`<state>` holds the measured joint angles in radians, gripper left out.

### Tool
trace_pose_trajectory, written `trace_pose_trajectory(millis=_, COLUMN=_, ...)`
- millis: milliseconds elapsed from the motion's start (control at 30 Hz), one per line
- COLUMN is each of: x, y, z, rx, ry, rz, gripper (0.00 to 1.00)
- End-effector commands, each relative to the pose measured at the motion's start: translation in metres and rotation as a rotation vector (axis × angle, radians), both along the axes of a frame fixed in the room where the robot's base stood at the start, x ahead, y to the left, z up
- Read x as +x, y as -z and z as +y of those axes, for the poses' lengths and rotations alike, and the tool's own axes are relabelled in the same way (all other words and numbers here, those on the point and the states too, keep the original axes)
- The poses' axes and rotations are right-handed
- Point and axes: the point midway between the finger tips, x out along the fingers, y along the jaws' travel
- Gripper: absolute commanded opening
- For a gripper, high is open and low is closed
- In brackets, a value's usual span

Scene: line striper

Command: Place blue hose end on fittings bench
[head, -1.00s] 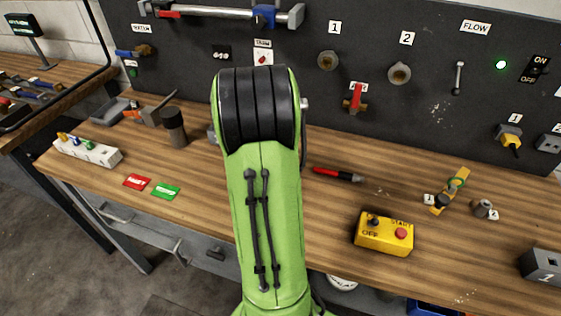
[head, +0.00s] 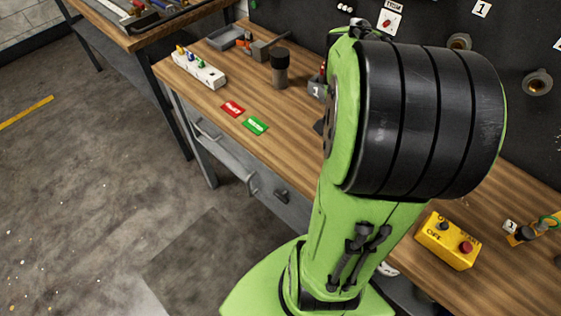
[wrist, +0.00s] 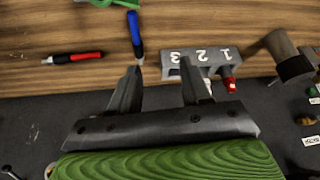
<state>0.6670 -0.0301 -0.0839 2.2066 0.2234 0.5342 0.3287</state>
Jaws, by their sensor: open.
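In the wrist view my gripper (wrist: 160,78) is open and empty, its two fingers apart over the back edge of the wooden bench (wrist: 220,20). A slim blue and dark marker-like object (wrist: 136,34) lies on the bench just beyond the left fingertip. I cannot tell any blue hose end in either view. In the head view my green arm covers the middle of the bench (head: 225,69), and the gripper is hidden behind it.
A grey block numbered 1, 2, 3 (wrist: 203,62) holds a red piece near the right finger. A red and black marker (wrist: 73,58) lies to the left. A dark cylinder (head: 280,68), red card (head: 232,109), green card (head: 255,126) and yellow switch box (head: 447,242) are on the bench.

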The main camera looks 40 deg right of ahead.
Motion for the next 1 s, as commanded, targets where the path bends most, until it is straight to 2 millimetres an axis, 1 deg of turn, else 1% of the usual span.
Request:
trace_pose_trajectory(millis=33, x=0.014, y=-0.016, z=0.040, rx=0.000, ry=-0.150, rz=-0.021, gripper=0.47)
trace_pose_trajectory(millis=67, x=0.019, y=-0.023, z=0.066, rx=0.004, ry=-0.248, rz=-0.027, gripper=0.47)
trace_pose_trajectory(millis=100, x=0.022, y=-0.031, z=0.101, rx=0.009, ry=-0.382, rz=-0.032, gripper=0.47)
trace_pose_trajectory(millis=167, x=0.017, y=-0.041, z=0.149, rx=0.009, ry=-0.581, rz=-0.036, gripper=0.47)
trace_pose_trajectory(millis=200, x=0.009, y=-0.045, z=0.178, rx=0.006, ry=-0.710, rz=-0.035, gripper=0.47)
trace_pose_trajectory(millis=267, x=-0.006, y=-0.048, z=0.214, rx=-0.003, ry=-0.887, rz=-0.034, gripper=0.47)
trace_pose_trajectory(millis=300, x=-0.016, y=-0.048, z=0.232, rx=-0.010, ry=-0.987, rz=-0.032, gripper=0.47)
trace_pose_trajectory(millis=333, x=-0.024, y=-0.048, z=0.243, rx=-0.017, ry=-1.052, rz=-0.030, gripper=0.47)
trace_pose_trajectory(millis=400, x=-0.038, y=-0.047, z=0.260, rx=-0.028, ry=-1.164, rz=-0.025, gripper=0.47)
trace_pose_trajectory(millis=500, x=-0.047, y=-0.045, z=0.270, rx=-0.036, ry=-1.233, rz=-0.022, gripper=0.47)
trace_pose_trajectory(millis=733, x=-0.047, y=-0.046, z=0.270, rx=-0.036, ry=-1.236, rz=-0.020, gripper=0.47)
trace_pose_trajectory(millis=767, x=-0.047, y=-0.048, z=0.270, rx=-0.035, ry=-1.235, rz=-0.020, gripper=0.47)
trace_pose_trajectory(millis=900, x=-0.047, y=-0.067, z=0.270, rx=-0.036, ry=-1.234, rz=-0.021, gripper=0.47)
trace_pose_trajectory(millis=1000, x=-0.047, y=-0.063, z=0.270, rx=-0.036, ry=-1.232, rz=-0.021, gripper=0.47)
